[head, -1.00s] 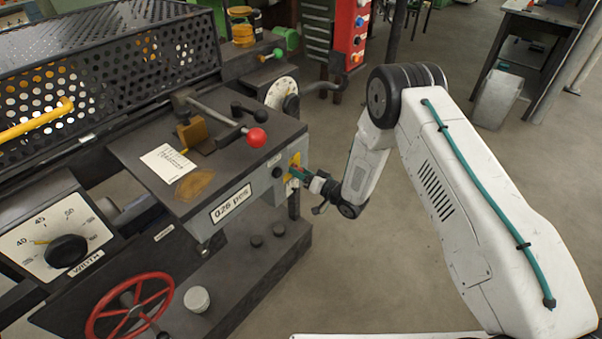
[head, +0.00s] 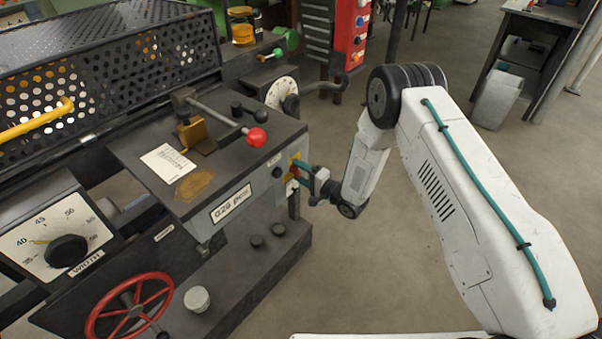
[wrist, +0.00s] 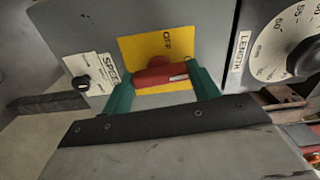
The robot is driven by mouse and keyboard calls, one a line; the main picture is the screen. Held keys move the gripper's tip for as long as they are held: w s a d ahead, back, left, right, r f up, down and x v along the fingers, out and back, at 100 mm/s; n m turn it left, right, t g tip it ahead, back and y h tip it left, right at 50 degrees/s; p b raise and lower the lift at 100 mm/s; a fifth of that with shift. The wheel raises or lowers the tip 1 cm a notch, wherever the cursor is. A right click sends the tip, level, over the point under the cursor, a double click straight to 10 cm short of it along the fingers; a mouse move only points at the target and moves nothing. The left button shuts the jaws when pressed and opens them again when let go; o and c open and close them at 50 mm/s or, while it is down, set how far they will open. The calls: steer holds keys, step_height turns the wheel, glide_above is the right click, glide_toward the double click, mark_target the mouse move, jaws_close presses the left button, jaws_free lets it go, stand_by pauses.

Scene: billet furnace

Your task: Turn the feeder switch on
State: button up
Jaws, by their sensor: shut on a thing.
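The feeder switch is a red handle (wrist: 158,74) on a yellow plate (wrist: 136,50) marked OFF, in the middle of the wrist view. The handle lies across the picture with a white mark toward its right end. In the head view the yellow plate (head: 293,164) shows small on the grey end face of the machine. My gripper (wrist: 162,88) has a teal finger at each end of the red handle and is shut on it. In the head view my gripper (head: 301,173) is at the plate; the handle is mostly hidden there.
In the wrist view a SPEED label with a black knob (wrist: 82,83) is left of the switch, and a LENGTH dial (wrist: 280,45) is right. A lever with a red ball (head: 257,137) stands on the machine top. Open floor (head: 340,265) lies right of the machine.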

steer(key=shift+f+m, duration=0.1)
steer(key=shift+m, duration=0.5)
steer(key=o, duration=1)
steer(key=shift+s+d, duration=0.1)
steer(key=v, duration=0.7)
steer(key=shift+s+d, duration=0.2)
steer(key=shift+d, duration=0.05)
